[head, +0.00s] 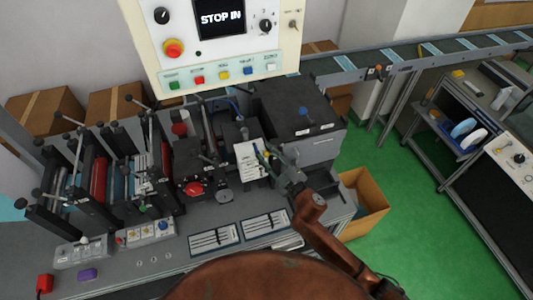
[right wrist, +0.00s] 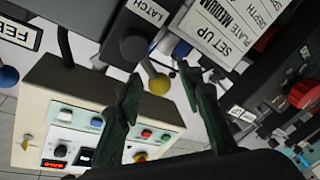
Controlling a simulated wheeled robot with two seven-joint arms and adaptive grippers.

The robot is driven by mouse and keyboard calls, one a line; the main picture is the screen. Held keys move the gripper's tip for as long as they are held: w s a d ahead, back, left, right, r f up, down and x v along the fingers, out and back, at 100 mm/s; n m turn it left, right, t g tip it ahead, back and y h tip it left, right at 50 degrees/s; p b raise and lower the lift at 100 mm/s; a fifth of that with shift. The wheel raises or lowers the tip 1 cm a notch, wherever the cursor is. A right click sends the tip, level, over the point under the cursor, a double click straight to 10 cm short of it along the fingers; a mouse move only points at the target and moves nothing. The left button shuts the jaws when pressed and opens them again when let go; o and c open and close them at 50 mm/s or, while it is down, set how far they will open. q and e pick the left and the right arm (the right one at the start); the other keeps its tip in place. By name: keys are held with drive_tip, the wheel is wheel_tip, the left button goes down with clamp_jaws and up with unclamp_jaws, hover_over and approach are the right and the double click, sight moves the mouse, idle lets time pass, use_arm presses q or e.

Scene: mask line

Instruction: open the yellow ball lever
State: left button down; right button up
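The yellow ball (right wrist: 158,84) sits on the end of a short lever below a LATCH label (right wrist: 150,13) in the right wrist view. My right gripper (right wrist: 161,76) is open, with one dark finger on each side of the ball. I see no clear contact between fingers and ball. In the head view, my right gripper (head: 270,160) is over the machine beside the white set-up card (head: 248,160); the ball is hard to make out there. The set-up card also shows in the right wrist view (right wrist: 215,28). My left gripper is out of view.
A blue ball (right wrist: 8,77) is at the left of the right wrist view. A red knob (right wrist: 303,94) is at the right. A control box (right wrist: 60,110) with buttons shows beyond the fingers. A dark grey box (head: 300,108) stands behind the gripper, and a cardboard box (head: 366,200) is right of the machine.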

clamp_jaws()
drive_tip(key=shift+a+f+n+g+p, duration=0.15)
drive_tip(key=shift+f+n+g+p, duration=0.15)
drive_tip(key=shift+n+p, duration=0.8)
drive_tip(key=shift+s+a+f+n+h+p, duration=0.1)
drive_tip(key=shift+f+n+h+p, duration=0.4)
drive_tip(key=shift+n+p, duration=0.2)
drive_tip(key=shift+f, duration=0.1)
unclamp_jaws()
drive_tip(key=shift+s, duration=0.1)
